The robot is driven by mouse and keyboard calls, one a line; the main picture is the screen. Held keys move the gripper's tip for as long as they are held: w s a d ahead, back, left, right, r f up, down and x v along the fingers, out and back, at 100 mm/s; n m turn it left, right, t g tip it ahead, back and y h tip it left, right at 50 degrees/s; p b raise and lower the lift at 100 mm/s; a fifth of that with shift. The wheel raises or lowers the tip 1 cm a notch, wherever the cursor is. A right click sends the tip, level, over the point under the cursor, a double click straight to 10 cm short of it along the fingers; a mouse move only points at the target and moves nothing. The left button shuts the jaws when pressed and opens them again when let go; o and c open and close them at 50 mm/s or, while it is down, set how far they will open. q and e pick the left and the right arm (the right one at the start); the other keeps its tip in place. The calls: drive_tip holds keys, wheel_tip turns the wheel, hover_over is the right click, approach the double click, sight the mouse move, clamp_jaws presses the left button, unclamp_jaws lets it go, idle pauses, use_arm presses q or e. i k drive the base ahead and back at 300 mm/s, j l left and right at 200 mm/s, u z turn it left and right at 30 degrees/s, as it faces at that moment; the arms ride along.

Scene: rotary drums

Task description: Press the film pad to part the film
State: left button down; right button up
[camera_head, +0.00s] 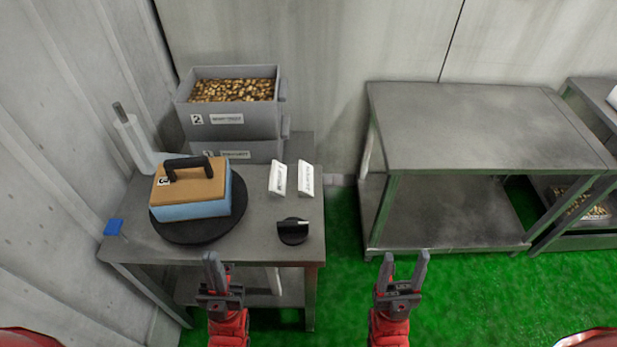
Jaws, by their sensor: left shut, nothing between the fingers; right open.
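A small blue square pad (114,227), which looks like the film pad, lies at the table's front left corner. A box (190,207) with pale blue sides, a tan lid and a black handle stands on a round black turntable (187,234). A white film roll (131,141) stands upright behind it at the left; a pale strip seems to run from the roll towards the box. My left gripper (217,264) is shut and empty, in front of the table and right of the pad, apart from it. My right gripper (402,266) is open and empty over the floor.
A black knob (293,232) and two white label blocks (278,178) are on the table's right part. Grey bins (236,121), the upper one full of brownish pieces, are stacked behind. A metal two-level table (470,125) stands at the right. Green floor lies between.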

sight(113, 226)
drive_tip(key=u, duration=1.45)
